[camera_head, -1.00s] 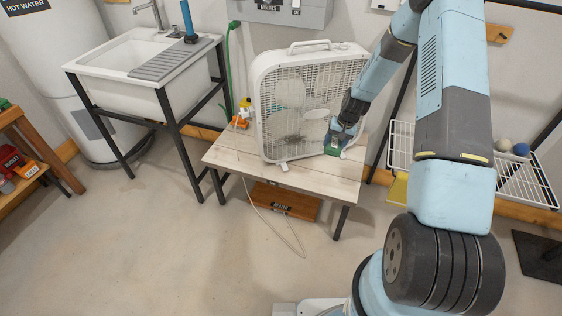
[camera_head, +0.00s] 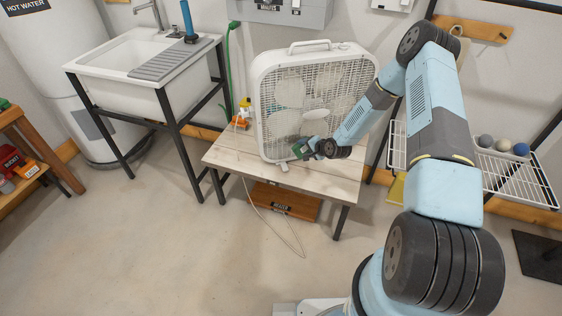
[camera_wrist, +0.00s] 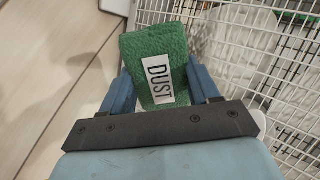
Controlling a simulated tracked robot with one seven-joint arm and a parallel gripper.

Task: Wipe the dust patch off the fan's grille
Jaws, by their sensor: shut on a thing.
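The white box fan (camera_head: 315,105) stands upright on a low wooden bench (camera_head: 235,160), its grille facing me. My gripper (camera_head: 308,147) is at the lower middle of the grille and shut on a green cloth (camera_head: 300,150). In the wrist view the green cloth (camera_wrist: 155,52) with a "DUST" label sits between the two blue fingers of my gripper (camera_wrist: 158,75), close beside the white grille wires (camera_wrist: 230,40). I cannot tell whether it presses on them. No dust patch is visible now; the cloth and gripper cover the spot where it showed.
A utility sink (camera_head: 130,55) stands left of the bench. A white wire rack (camera_head: 520,180) with several balls is at right. A cord hangs at the bench front.

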